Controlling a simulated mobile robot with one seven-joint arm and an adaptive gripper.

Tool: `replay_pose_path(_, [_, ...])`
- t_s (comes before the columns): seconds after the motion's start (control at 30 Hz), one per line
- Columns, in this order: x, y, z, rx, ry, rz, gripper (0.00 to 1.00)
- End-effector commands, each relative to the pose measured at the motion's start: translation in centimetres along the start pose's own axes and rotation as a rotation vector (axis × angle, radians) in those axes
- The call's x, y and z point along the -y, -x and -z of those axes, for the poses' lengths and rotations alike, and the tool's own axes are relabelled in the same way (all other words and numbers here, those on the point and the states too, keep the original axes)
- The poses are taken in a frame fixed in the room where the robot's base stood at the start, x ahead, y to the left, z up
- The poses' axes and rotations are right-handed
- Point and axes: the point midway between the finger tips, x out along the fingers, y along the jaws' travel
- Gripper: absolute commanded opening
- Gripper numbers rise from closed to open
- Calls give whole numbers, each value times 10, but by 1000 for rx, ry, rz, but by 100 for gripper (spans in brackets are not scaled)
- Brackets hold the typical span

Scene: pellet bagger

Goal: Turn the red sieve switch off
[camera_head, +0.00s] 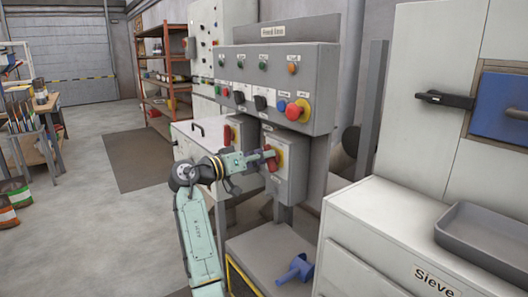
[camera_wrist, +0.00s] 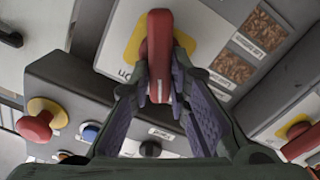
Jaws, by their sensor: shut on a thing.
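A red switch handle (camera_wrist: 158,50) stands out from a yellow plate (camera_wrist: 129,48) on a grey box, large in the wrist view. Part of an "on" mark shows beside the plate. My gripper (camera_wrist: 160,92) has one finger on each side of the handle's near end and is shut on it. In the head view, my gripper (camera_head: 267,154) reaches the red switch (camera_head: 272,163) on the front of the right grey box (camera_head: 291,169), below the control panel, and partly hides it. The switch's label is too small to read in the head view.
A second red switch (camera_head: 228,134) sits on the box to the left. Above is the control panel (camera_head: 262,85) with several buttons and a red mushroom button (camera_head: 294,111). A blue-handled object (camera_head: 296,268) lies on the grey stand below. A "Sieve" cabinet (camera_head: 400,235) stands at right.

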Motion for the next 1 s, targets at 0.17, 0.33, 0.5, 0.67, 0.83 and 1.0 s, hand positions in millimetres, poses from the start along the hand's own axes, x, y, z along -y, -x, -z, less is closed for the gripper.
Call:
replay_pose_path(0.17, [0,-2,3,0,169,-2,0])
replay_pose_path(0.33, [2,-2,2,1,332,-1,0])
replay_pose_path(0.5, [3,-2,2,0,492,-1,0])
replay_pose_path(0.67, [5,-2,1,0,644,-2,0])
replay_pose_path(0.83, [6,-2,0,0,791,-1,0])
replay_pose_path(1.0, [7,-2,-1,-1,912,-2,0])
